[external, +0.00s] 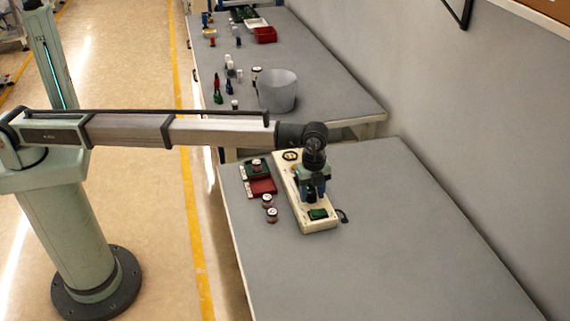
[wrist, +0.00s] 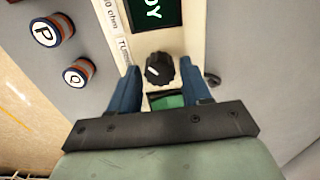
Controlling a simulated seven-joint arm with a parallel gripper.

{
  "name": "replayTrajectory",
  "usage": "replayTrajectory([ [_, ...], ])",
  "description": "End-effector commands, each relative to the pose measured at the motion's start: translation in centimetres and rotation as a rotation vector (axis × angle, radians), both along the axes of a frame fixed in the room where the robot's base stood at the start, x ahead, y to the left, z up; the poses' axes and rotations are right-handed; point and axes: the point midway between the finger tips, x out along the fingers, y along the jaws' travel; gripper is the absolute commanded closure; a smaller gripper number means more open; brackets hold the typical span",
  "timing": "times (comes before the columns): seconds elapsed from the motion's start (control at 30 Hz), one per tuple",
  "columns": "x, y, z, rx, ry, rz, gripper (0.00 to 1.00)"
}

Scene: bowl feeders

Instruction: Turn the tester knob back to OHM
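In the external view my gripper (external: 312,190) points down over the tester and largely hides the knob. The screen (wrist: 152,10) is partly cut off in the wrist view.
Several small banded cylinders, including P (wrist: 50,34) and Q (wrist: 78,73), stand beside the tester. A grey bucket (external: 277,90) stands on the far table. The near table's right side is clear.

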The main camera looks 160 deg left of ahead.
Motion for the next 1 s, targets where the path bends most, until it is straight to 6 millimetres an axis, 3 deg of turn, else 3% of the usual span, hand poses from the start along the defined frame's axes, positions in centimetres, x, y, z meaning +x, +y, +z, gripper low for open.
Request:
replayTrajectory([
  [0.43, 0.00, -0.01, 0.02, 0.000, 0.000, 0.000, 0.95],
  [0.77, -0.01, -0.01, 0.03, -0.001, 0.000, 0.053, 0.95],
  [1.0, -0.04, 0.03, 0.03, -0.001, 0.000, 0.209, 0.95],
])
